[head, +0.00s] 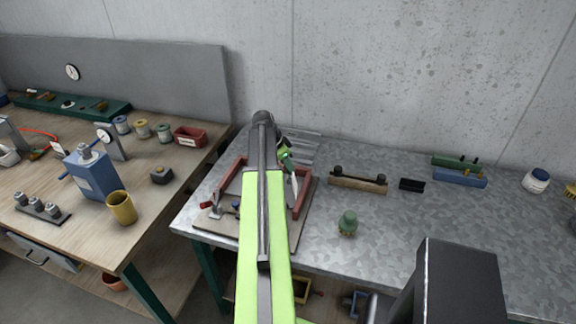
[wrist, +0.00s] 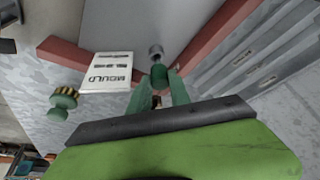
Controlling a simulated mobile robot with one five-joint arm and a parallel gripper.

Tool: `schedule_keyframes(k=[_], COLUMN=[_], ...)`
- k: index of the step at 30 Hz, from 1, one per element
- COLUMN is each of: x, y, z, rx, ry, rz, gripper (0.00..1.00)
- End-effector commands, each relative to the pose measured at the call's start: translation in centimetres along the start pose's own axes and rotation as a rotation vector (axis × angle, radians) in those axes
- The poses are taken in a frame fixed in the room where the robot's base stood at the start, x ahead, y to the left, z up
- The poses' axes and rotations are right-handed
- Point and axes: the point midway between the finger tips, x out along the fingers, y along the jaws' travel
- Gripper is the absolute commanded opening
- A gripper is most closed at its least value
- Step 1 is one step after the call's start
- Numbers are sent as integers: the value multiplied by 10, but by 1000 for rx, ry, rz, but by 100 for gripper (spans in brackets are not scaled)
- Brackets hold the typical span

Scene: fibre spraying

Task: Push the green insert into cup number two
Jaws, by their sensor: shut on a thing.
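My gripper (wrist: 159,84) is shut on a green insert (wrist: 159,74), a small dark green cylinder between its two green fingers. A small grey metal cylinder (wrist: 156,51) shows just beyond the insert; I cannot tell whether they touch or whether it is a cup. No cup number is readable. In the head view, my gripper (head: 286,156) is over the far side of a red-railed frame (head: 301,200) on a board, and my arm hides much of it. A white card (wrist: 108,72) marked "MOULD" lies beside the gripper in the wrist view.
A green knob-like piece (head: 347,223) stands on the metal table right of the board; one with a brass ring (wrist: 64,100) shows in the wrist view. A wooden block (head: 357,183) with dark knobs stands behind. The table's right part has free room.

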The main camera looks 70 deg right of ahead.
Motion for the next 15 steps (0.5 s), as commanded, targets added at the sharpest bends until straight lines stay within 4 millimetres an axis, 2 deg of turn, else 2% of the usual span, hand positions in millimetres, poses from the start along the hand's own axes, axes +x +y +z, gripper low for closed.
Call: schedule_keyframes(k=[15], x=[14], y=[0], z=[6], rx=[0], ry=[0], rz=[0], gripper=[0])
